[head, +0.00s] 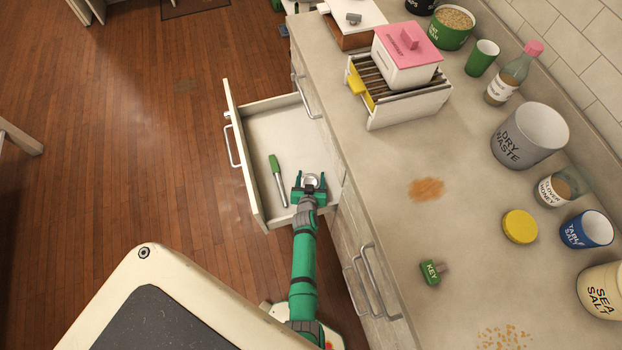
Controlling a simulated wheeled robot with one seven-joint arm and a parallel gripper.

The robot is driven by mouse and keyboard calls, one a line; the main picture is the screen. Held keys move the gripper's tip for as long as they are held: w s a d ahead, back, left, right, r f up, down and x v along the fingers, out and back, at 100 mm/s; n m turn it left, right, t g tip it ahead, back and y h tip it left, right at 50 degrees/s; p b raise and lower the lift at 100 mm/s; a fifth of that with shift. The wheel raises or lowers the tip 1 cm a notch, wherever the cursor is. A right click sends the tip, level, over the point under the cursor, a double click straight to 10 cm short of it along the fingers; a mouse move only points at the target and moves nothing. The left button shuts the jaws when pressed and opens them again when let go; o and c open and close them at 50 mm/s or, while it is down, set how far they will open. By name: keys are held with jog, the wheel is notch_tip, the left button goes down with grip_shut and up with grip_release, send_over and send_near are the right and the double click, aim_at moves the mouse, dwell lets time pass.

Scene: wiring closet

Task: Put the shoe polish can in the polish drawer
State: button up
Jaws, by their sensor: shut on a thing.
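My gripper (311,184) is at the end of my green arm, over the right part of an open white drawer (285,123). It is shut on a small round silvery thing (311,180), which looks like the shoe polish can; the jaws hide part of it and no label is readable. I cannot tell whether it touches the drawer floor. The drawer is pulled out from the counter front. A tool with a green handle (274,164) and a pale shaft lies on its floor, left of my gripper.
The counter's front edge runs close right of my gripper. On the counter stand a pink-lidded box (408,57) on a slatted rack (410,108), a dry waste tub (530,136), a yellow lid (519,226) and a green key tag (431,272). Wooden floor (130,110) is open to the left.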

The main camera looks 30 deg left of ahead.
jog(key=shift+f, duration=0.75)
jog(key=o, duration=1.2)
jog(key=shift+f, duration=0.1)
jog(key=v, duration=1.2)
